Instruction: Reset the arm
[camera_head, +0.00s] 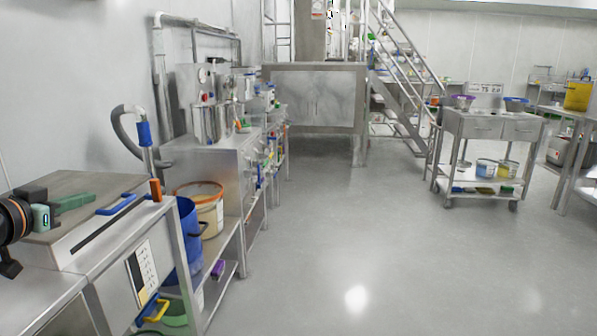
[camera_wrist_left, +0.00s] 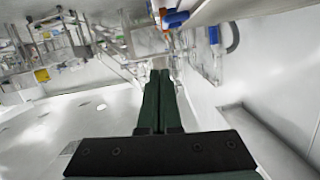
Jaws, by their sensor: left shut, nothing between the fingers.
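My left gripper (camera_head: 88,200) comes in from the left edge in the head view. Its green fingers point to the right, over or in front of the flat steel top of the near bench (camera_head: 110,185). I cannot tell how high above that top it is. In the left wrist view the two dark green fingers (camera_wrist_left: 160,75) lie side by side, shut, with nothing between them. My right gripper is in neither view.
A blue handle (camera_head: 116,204) is close right of the fingers. A blue bin (camera_head: 187,240) and an orange-rimmed bucket (camera_head: 205,206) stand beyond the bench. A steel cart (camera_head: 490,126) stands at right. The grey floor (camera_head: 380,220) between is clear.

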